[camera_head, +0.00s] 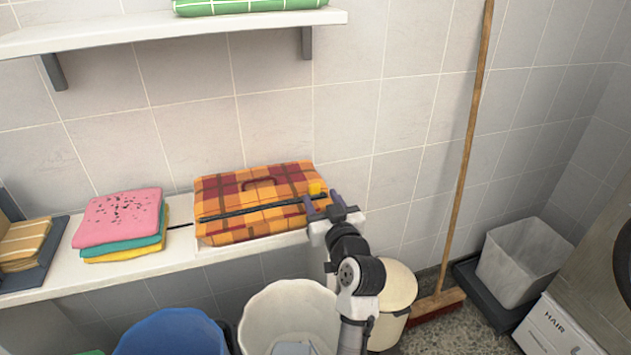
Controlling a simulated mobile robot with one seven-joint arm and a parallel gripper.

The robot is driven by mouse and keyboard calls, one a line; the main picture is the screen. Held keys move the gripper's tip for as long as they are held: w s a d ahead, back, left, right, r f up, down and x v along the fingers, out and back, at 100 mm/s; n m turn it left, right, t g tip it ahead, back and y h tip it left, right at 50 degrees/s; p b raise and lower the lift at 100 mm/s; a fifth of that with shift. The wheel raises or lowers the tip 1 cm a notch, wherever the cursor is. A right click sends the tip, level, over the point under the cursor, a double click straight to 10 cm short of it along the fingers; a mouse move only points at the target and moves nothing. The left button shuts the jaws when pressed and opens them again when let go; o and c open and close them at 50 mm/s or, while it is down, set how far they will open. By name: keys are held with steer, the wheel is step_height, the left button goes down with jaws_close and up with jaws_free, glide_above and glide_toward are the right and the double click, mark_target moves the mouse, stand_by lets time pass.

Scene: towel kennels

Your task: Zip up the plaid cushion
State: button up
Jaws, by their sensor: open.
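The plaid cushion (235,187), orange and dark red, lies on the lower white shelf against the tiled wall. A dark zipper line (255,209) runs along its front side. A dark red handle-like loop sits on the cushion's top. I cannot tell whether a finger touches the tab or the cushion.
Folded pink, teal and yellow towels (120,222) lie left of the cushion on the shelf (180,262). Below stand a blue bin (172,333), a white bin (290,312) and a cream bin (398,290). A broom (467,150) leans at right. An upper shelf (160,30) hangs above.

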mark_target(316, 188)
steer(key=p+x, duration=0.1)
steer(key=x, duration=0.4)
steer(key=shift+w+a, duration=0.1)
steer(key=shift+w, duration=0.25)
jaws_close()
